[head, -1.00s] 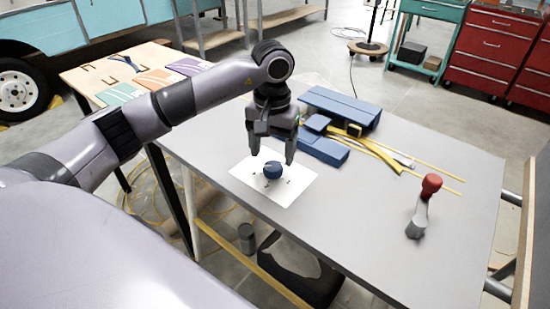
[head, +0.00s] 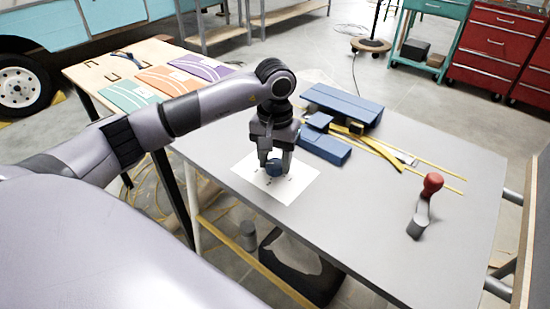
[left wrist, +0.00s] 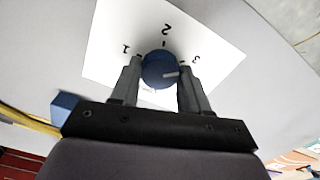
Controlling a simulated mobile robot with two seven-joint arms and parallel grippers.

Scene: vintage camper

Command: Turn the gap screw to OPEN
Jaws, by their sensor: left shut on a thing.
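The gap screw is a round blue knob (head: 274,168) on a white sheet (head: 299,187) lying on the grey table. In the left wrist view the knob (left wrist: 157,66) has a white pointer line aimed right, a little below the tick of the 3. The sheet (left wrist: 105,50) carries the numbers 1, 2 and 3 around the knob. I cannot read an OPEN label; small print below the knob is partly hidden. My left gripper (head: 275,170) points down and is shut on the knob, one finger on each side (left wrist: 160,76). My right gripper is not in view.
Blue blocks (head: 342,105) and yellow strips (head: 377,150) lie behind and right of the sheet. A grey tool with a red knob (head: 432,184) stands at the table's right. The table (head: 360,220) between is clear. A wooden table (head: 88,72) with coloured panels is at left.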

